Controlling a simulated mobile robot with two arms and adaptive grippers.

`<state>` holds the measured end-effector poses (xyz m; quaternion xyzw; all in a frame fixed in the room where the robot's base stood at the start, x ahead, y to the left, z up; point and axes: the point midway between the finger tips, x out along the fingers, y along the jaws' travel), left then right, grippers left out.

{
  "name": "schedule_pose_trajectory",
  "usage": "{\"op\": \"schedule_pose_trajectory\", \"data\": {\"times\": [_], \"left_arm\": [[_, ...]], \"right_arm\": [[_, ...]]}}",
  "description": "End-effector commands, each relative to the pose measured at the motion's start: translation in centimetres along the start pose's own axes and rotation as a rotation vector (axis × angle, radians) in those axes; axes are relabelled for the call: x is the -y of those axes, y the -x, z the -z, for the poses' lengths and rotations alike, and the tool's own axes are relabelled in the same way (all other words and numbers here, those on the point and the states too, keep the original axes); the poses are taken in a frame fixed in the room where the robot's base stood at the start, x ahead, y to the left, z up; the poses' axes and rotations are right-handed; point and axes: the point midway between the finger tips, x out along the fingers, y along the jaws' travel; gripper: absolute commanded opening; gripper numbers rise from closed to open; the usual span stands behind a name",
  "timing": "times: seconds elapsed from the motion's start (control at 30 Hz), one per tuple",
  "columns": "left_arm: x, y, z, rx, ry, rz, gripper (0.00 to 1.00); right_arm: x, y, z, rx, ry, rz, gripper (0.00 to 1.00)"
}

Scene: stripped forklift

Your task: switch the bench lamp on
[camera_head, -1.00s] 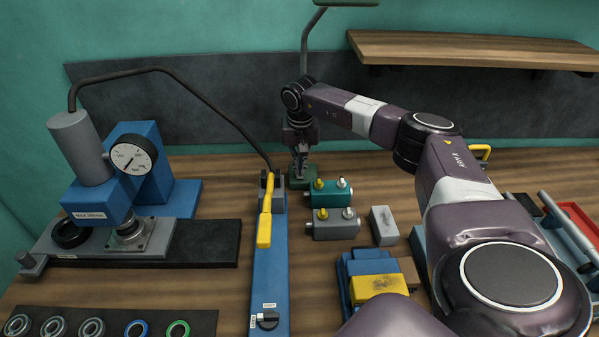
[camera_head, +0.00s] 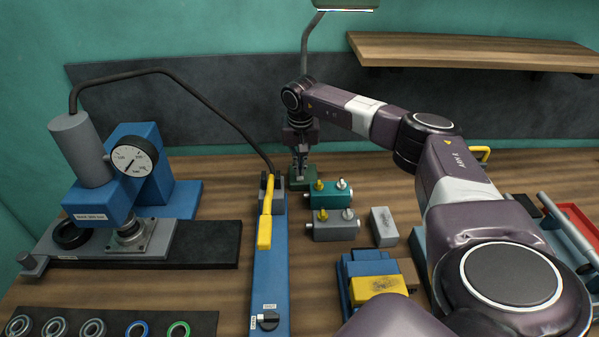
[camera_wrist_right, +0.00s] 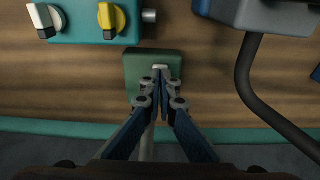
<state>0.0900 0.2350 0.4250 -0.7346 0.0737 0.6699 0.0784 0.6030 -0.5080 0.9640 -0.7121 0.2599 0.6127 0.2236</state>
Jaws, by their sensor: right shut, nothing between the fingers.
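The bench lamp has a dark green base (camera_head: 301,185) at the back of the bench, a thin grey stem (camera_head: 304,50) and a head (camera_head: 345,4) at the top edge of the head view. The underside of the lamp head shows a bright white strip. My right gripper (camera_head: 299,174) is shut and empty, pointing down at the base. In the right wrist view, the closed fingertips (camera_wrist_right: 160,76) are at a small pale switch (camera_wrist_right: 160,67) on the green base (camera_wrist_right: 138,68); they seem to touch it. My left gripper is out of view.
A teal valve block (camera_head: 326,200) and a grey valve block (camera_head: 333,232) stand just in front of the lamp base. A blue pump with a yellow lever (camera_head: 265,232) is to their left. A wooden shelf (camera_head: 470,50) hangs behind my right arm.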

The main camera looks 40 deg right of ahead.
Motion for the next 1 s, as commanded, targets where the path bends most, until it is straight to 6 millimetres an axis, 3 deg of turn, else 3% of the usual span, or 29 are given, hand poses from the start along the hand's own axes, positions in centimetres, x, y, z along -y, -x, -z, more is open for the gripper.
{"op": "schedule_pose_trajectory", "data": {"times": [0.6, 1.0], "left_arm": [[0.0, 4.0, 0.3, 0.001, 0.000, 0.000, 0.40], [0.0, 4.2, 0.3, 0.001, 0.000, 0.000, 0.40]], "right_arm": [[0.0, 5.3, 0.8, 0.000, -0.001, 0.000, 0.00], [0.0, 5.6, 0.8, 0.000, 0.000, 0.000, 0.00]]}}
